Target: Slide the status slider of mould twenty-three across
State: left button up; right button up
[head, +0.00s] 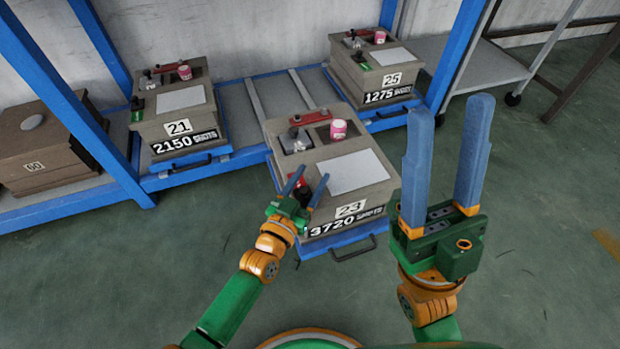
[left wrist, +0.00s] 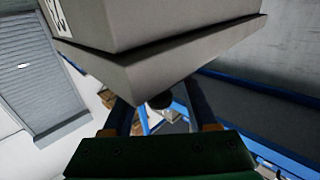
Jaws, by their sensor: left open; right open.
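Mould twenty-three (head: 350,209) is a beige box with a "23" label and "3720" on its front, in the middle of the head view. Its status slider (head: 299,183) shows as a red patch at the left front, partly hidden by my left gripper (head: 313,172). That gripper is open, its blue fingers at the mould's left side. In the left wrist view, a black knob (left wrist: 161,101) shows between the two fingers (left wrist: 157,110), below the mould's grey edge (left wrist: 150,70); contact cannot be told. My right gripper (head: 451,103) is open and empty, right of the mould.
Mould twenty-three rests on a pulled-out blue drawer with a black handle (head: 354,250). Mould twenty-one (head: 180,123) and mould twenty-five (head: 379,85) stand on the blue rack behind. A red bar (head: 308,117) and pink cup (head: 338,129) are on top of mould twenty-three. The green floor in front is clear.

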pick_arm(q)
grip_shut()
dwell(1.4)
